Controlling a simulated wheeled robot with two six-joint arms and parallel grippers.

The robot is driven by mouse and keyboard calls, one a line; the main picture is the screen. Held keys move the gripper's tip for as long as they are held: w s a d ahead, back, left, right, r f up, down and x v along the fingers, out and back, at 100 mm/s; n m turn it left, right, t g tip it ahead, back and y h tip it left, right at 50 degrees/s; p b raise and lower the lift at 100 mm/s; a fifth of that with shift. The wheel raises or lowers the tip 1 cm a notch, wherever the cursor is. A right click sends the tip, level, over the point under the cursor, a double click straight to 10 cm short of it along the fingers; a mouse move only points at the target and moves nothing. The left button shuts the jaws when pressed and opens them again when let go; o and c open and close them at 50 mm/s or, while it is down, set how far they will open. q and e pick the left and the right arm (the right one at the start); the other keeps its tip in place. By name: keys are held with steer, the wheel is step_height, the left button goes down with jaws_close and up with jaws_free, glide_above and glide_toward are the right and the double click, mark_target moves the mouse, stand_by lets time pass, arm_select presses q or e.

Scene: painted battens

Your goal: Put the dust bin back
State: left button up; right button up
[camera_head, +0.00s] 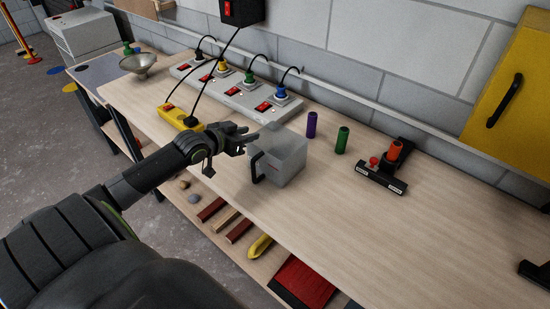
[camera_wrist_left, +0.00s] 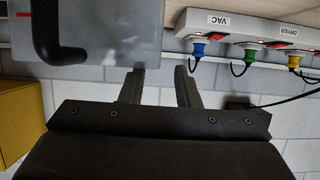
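The dust bin (camera_head: 286,161) is a grey, box-shaped container with a black handle on its front side. It stands on the wooden bench (camera_head: 400,230) near the middle of the head view. In the left wrist view the bin (camera_wrist_left: 110,32) fills the upper left, its black handle at the far left. My left gripper (camera_head: 250,137) is at the bin's left rear side, close to its top edge. Its two fingers (camera_wrist_left: 161,72) stand apart with nothing held between them; I cannot tell whether they touch the bin.
A power strip with several coloured plugs (camera_head: 240,92) runs along the wall behind. A yellow switch box (camera_head: 178,115) lies left of my wrist. Purple (camera_head: 311,124) and green (camera_head: 342,140) cylinders and a black stand (camera_head: 383,178) are right of the bin.

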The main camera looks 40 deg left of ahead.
arm_select(q)
steer(key=shift+p+x, duration=0.35)
steer(key=shift+x, duration=2.05)
steer(key=shift+d, duration=0.2)
steer(key=shift+s+r, duration=0.1)
jaws_close()
